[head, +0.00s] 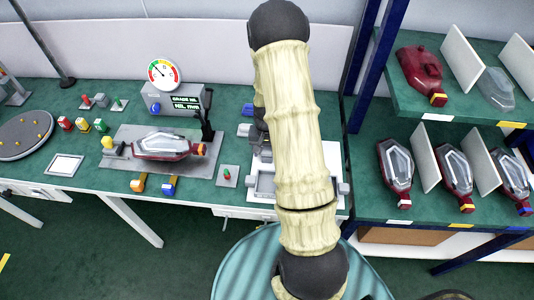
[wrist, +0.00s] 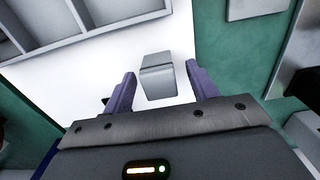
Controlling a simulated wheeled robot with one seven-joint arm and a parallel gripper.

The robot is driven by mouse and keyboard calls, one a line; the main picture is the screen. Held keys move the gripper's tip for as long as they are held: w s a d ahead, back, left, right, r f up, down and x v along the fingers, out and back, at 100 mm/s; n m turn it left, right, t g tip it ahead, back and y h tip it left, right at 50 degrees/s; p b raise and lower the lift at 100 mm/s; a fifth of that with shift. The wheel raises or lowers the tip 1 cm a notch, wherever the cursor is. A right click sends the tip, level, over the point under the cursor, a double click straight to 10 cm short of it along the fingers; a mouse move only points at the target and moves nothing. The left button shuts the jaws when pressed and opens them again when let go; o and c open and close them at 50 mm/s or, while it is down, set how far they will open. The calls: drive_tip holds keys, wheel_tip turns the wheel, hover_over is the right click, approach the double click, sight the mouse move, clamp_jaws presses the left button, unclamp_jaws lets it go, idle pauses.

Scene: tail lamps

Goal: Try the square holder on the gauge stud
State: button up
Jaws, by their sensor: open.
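A grey, square-edged block (wrist: 158,76), which looks like the square holder, sits on a white surface in the wrist view. My gripper (wrist: 161,70) is open, with its two purple fingers apart on either side of the block. I see gaps between the block and both fingers, and no contact. A small stud with green and red (head: 227,174) stands on a grey plate on the bench in the head view; it may be the gauge stud. My arm hides the holder and most of my gripper in the head view.
A grey compartment tray (wrist: 75,22) lies beside the block. A dial (head: 163,73) stands behind. Shelves with lamps (head: 455,172) and white dividers stand at right.

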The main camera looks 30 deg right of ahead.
drive_tip(key=shift+f, duration=0.7)
drive_tip(key=c, duration=1)
drive_tip(key=shift+c, duration=0.2)
drive_tip(key=shift+r, duration=0.15)
wheel_tip(320, 180, up, 10)
drive_tip(key=shift+f+b, duration=0.1)
drive_tip(key=shift+b, duration=0.25)
